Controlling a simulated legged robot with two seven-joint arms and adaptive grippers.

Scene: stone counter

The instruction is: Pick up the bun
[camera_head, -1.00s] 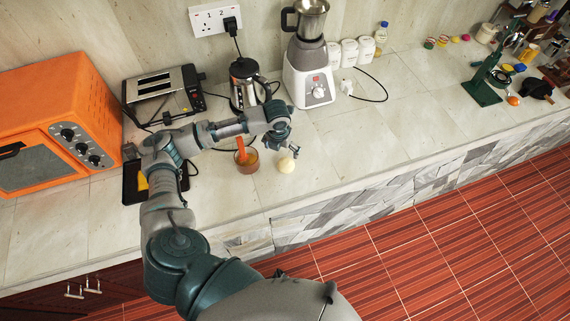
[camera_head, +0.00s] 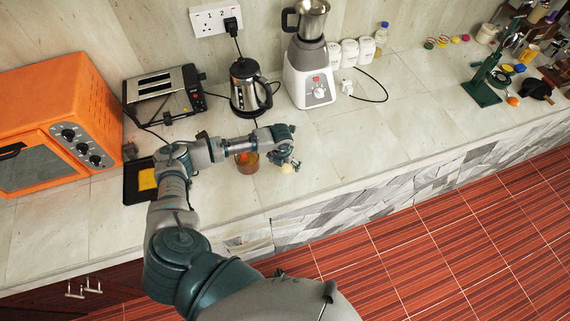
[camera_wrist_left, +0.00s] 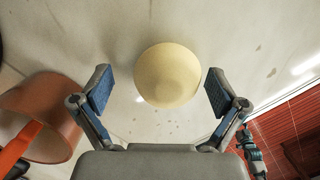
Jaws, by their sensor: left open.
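The bun (camera_wrist_left: 167,76) is round and pale yellow. In the left wrist view it lies between and slightly beyond the two blue-padded fingertips of my left gripper (camera_wrist_left: 153,90), with a gap on each side. In the head view the bun (camera_head: 287,167) sits on the stone counter, partly hidden by my left gripper (camera_head: 288,162), which is right above it. The left gripper is open and empty. A dark shape at the lower right of the wrist view may be my right gripper, but its jaws cannot be made out.
A kettle (camera_head: 249,88), toaster (camera_head: 165,95) and blender (camera_head: 309,75) stand behind. The counter (camera_head: 370,135) to the right is clear.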

